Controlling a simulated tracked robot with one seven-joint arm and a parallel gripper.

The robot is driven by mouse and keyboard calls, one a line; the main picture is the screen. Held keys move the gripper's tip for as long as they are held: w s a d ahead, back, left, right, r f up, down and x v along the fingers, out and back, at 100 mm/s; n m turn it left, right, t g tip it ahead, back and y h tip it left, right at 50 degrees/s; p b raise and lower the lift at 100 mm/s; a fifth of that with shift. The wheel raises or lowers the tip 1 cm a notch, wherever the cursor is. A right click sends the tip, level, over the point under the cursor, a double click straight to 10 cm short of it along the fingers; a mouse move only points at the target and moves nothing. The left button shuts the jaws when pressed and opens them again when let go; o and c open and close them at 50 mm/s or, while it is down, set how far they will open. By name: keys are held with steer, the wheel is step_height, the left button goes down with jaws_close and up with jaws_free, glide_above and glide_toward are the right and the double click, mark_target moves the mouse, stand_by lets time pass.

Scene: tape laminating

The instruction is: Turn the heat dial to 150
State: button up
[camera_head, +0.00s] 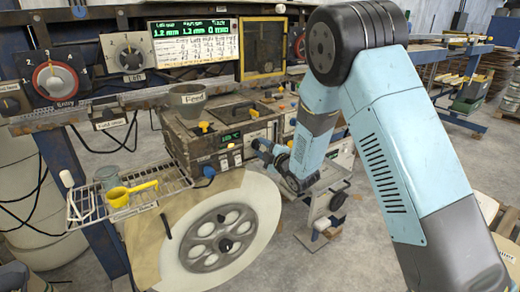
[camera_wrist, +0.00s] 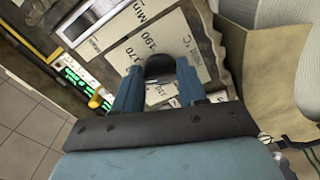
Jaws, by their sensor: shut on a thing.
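Lower marks are partly hidden by my fingers. My gripper (camera_wrist: 158,82) has its two blue fingers on either side of the knob and is shut on it. In the head view my gripper (camera_head: 264,148) is at the front of the grey-brown machine box (camera_head: 192,138); the dial is hidden there. Which number the knob points at, I cannot tell.
A green digital display (camera_head: 230,137) sits on the box near my gripper. A large roll with a spoked hub (camera_head: 220,238) stands below. A wire rack (camera_head: 95,203) holds a yellow scoop (camera_head: 120,195). A "Feed" pot (camera_head: 187,100) stands on top. An "Entry" dial (camera_head: 54,80) is at upper left.

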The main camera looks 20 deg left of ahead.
steer(key=shift+s+f, duration=0.1)
steer(key=shift+f, duration=0.15)
steer(key=o, duration=0.8)
steer(key=shift+o, duration=1.3)
steer(key=shift+r, duration=0.1)
steer(key=v, duration=1.3)
steer(key=shift+s+d, duration=0.2)
steer(key=shift+d, duration=0.2)
